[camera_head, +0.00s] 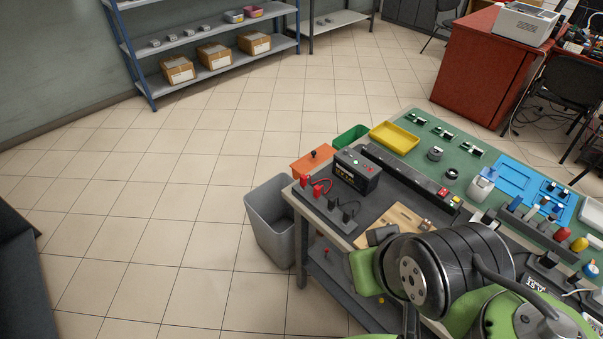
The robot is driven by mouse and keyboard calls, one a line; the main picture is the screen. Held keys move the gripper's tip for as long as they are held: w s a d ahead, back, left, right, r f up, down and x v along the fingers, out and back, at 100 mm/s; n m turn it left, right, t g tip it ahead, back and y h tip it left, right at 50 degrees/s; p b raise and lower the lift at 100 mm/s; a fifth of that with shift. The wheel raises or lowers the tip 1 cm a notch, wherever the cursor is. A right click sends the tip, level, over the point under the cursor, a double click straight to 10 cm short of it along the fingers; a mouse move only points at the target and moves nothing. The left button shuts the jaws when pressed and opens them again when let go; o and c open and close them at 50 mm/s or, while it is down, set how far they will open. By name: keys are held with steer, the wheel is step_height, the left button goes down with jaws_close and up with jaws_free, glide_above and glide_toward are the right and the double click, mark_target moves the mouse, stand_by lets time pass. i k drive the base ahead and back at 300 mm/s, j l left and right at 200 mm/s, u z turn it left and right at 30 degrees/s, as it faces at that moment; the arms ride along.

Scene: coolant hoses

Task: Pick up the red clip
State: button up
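Two small red clips show on the dark left end of the workbench, one at the edge (304,182) and one just beside it (317,190). A red cable (325,183) curves close to them, near a black battery (357,171). Two black clips stand to their right, one of them here (347,214). My arm's green and black links fill the lower right, apart from the red clips. I cannot make out the fingers of my gripper. No clip is seen held.
The workbench (407,171) carries a yellow tray (394,138), a long dark rail (405,172), a tan board (405,222) and blue trays (513,176). A grey bin (270,222) and an orange box (313,160) stand beside its left end. The tiled floor to the left is clear.

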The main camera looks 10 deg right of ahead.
mark_target(303, 178)
steer(key=i+j+z, duration=0.1)
steer(key=i+j, duration=0.25)
steer(key=i+j+z, duration=0.1)
steer(key=i+j, duration=0.25)
steer(key=j, duration=0.15)
steer(key=i+j+z, duration=0.1)
steer(key=i+j, duration=0.25)
steer(key=i+j+z, duration=0.1)
steer(key=i+j, duration=0.2)
steer(key=j, duration=0.3)
